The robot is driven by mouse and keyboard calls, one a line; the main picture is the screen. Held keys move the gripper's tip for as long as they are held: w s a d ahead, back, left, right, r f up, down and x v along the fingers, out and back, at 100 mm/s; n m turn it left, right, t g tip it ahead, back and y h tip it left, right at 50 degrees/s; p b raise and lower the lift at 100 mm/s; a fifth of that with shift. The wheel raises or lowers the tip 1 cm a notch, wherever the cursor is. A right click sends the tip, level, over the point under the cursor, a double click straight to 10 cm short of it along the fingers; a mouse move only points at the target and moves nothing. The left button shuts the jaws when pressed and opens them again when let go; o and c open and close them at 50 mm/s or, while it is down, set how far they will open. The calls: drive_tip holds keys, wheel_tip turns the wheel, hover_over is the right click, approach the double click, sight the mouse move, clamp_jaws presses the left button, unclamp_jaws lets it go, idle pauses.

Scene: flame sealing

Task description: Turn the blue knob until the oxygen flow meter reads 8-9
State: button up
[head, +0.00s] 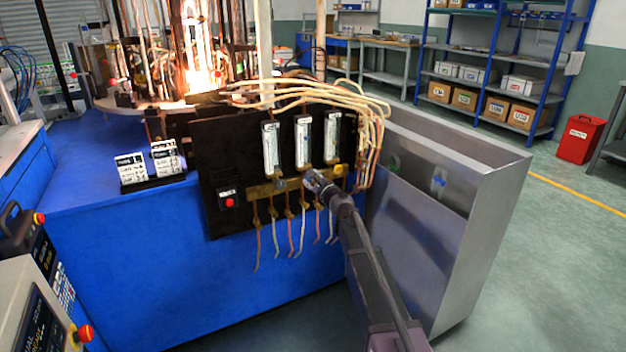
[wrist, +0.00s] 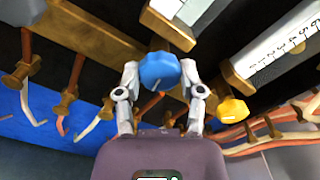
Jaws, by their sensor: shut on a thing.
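The blue knob (wrist: 160,71) is in the middle of the wrist view, with a small white mark on its face. My gripper (wrist: 163,82) is shut on it, one finger on each side. In the head view my gripper (head: 311,179) reaches the brass bar under the meters and hides the blue knob. Three upright flow meters, left (head: 270,147), middle (head: 303,142) and right (head: 332,137), stand on the black panel (head: 226,160). I cannot tell which is the oxygen meter by its label, and the readings are too small to make out.
A yellow knob (wrist: 233,109) sits close to the right of my gripper. Brass valves with thin hoses hang below the bar (head: 262,190). A red button (head: 229,202) is at the panel's lower left. A steel bin (head: 480,235) stands right of my arm. A bright flame burns behind.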

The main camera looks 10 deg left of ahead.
drive_tip(key=shift+w, duration=0.2)
drive_tip(key=o, duration=1.1)
drive_tip(key=shift+s, duration=0.1)
drive_tip(key=shift+s, duration=0.15)
drive_tip(key=v, duration=1.1)
drive_tip(key=shift+s+d, duration=0.25)
drive_tip(key=shift+d, duration=0.1)
